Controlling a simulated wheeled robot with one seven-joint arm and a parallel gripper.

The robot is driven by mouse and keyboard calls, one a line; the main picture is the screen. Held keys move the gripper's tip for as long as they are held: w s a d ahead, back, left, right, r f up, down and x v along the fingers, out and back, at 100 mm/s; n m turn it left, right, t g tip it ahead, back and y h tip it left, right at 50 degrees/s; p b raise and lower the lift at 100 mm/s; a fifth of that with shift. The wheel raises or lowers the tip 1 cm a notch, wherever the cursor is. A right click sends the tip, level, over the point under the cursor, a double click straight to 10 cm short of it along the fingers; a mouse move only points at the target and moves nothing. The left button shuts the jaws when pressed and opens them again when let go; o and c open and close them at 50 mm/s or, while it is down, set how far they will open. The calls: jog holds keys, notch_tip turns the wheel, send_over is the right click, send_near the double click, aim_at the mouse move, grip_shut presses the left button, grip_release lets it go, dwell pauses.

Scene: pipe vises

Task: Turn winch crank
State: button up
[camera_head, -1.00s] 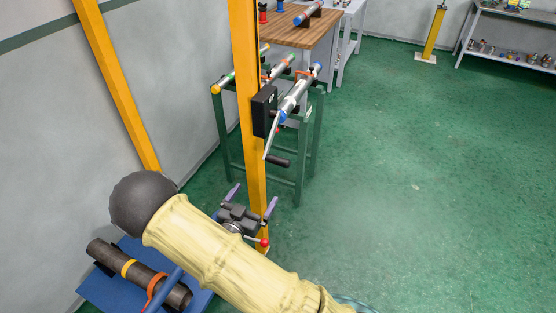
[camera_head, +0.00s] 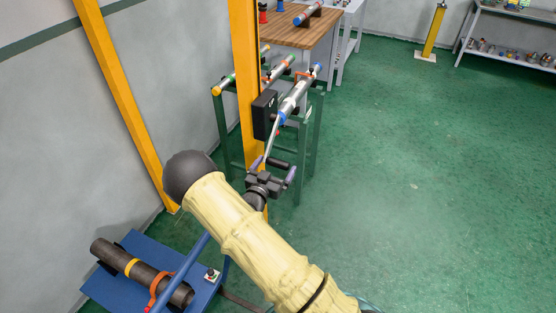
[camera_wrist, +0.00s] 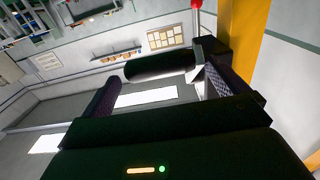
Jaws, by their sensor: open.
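The winch is a black box (camera_head: 264,115) on the orange post. Its thin grey crank arm (camera_head: 271,140) hangs down from it and ends in a black cylindrical handle (camera_head: 279,163). My gripper (camera_head: 274,169) is open and empty, its two purple-padded fingers just at the handle. In the wrist view, the black handle (camera_wrist: 160,66) lies crosswise ahead of my open gripper (camera_wrist: 158,90), its length running from one finger towards the other. The crank arm's end (camera_wrist: 195,74) shows near the right finger. I cannot tell whether either finger touches the handle.
The orange post (camera_head: 245,60) stands right beside my gripper. A green stand (camera_head: 300,180) with pipes is behind the winch. A blue platform (camera_head: 130,300) with a dark pipe (camera_head: 140,270) is at lower left. The green floor on the right is clear.

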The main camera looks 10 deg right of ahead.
jog(key=shift+x, duration=1.45)
jog(key=shift+f, duration=0.1)
jog(key=c, duration=1.2)
jog(key=shift+p, duration=0.3)
